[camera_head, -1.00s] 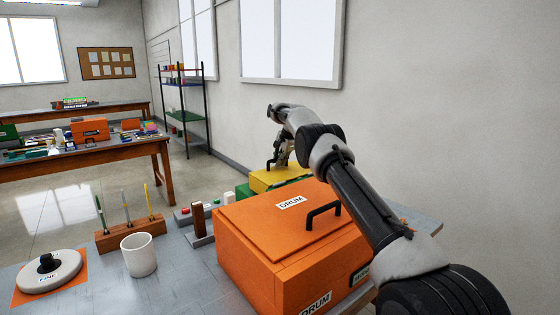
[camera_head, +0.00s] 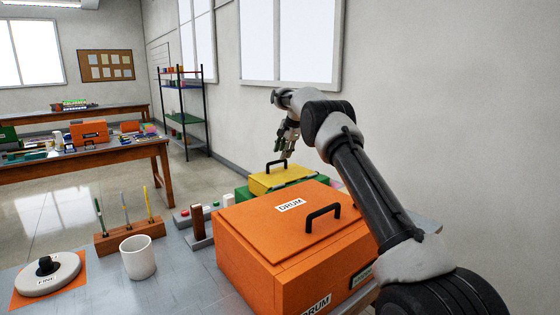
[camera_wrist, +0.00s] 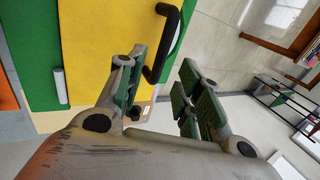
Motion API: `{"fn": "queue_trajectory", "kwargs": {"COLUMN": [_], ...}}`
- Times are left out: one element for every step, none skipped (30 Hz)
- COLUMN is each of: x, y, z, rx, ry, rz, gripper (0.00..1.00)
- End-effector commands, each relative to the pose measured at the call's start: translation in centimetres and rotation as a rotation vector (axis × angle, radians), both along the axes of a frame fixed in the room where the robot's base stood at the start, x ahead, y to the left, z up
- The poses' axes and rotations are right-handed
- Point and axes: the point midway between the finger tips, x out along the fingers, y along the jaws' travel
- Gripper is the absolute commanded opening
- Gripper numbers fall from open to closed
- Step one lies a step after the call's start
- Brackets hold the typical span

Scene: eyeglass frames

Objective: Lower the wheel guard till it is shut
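The yellow lid (camera_head: 284,181) with a black handle (camera_head: 277,164) lies on a green box (camera_head: 242,191) behind the orange box; I take this lid as the wheel guard, as no label on it is readable. It looks flat on the box, but I cannot tell whether a small gap is left. In the wrist view the yellow lid (camera_wrist: 110,40) and its handle (camera_wrist: 172,45) show close by. My gripper (camera_head: 287,150) is above the lid, apart from the handle. Its two fingers (camera_wrist: 162,92) are spread with nothing held between them.
An orange box (camera_head: 262,238) labelled DRUM, its lid down, stands in front. A wooden pen stand (camera_head: 130,236), a white mug (camera_head: 138,258), a grey disc labelled FINE (camera_head: 48,276) and a small button box (camera_head: 185,217) are on the left. The wall is close on the right.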

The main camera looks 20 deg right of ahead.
Motion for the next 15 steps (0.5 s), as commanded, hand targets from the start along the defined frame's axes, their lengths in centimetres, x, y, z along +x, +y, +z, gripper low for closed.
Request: {"fn": "queue_trajectory", "kwargs": {"x": [-0.4, -0.7, -1.0, -1.2, -1.3, -1.5, -1.7, -1.8, -1.9, -2.0, -2.0, -2.0, -2.1, -2.1, -2.1], "y": [-0.2, -0.2, -0.3, -0.4, -0.4, -0.5, -0.5, -0.6, -0.6, -0.6, -0.6, -0.7, -0.7, -0.7, -0.7], "z": [1.1, 1.6, 2.2, 2.7, 3.0, 3.4, 3.7, 3.9, 4.2, 4.3, 4.4, 4.4, 4.4, 4.4, 4.4], "rx": [0.0, 0.0, 0.0, 0.0, 0.0, 0.0, 0.0, 0.0, 0.0, 0.0, 0.0, 0.0, 0.0, 0.0, 0.0], "ry": [-0.001, -0.002, -0.002, -0.002, -0.001, 0.0, 0.0, 0.0, 0.0, 0.0, 0.0, 0.001, 0.001, 0.001, 0.001], "rz": [0.0, 0.0, 0.001, 0.001, 0.001, 0.001, 0.001, 0.001, 0.001, 0.001, 0.001, 0.001, 0.001, 0.001, 0.001], "gripper": [0.35, 0.35, 0.35, 0.35, 0.35, 0.35, 0.35, 0.35, 0.35, 0.35, 0.35, 0.35, 0.35, 0.35, 0.35]}}
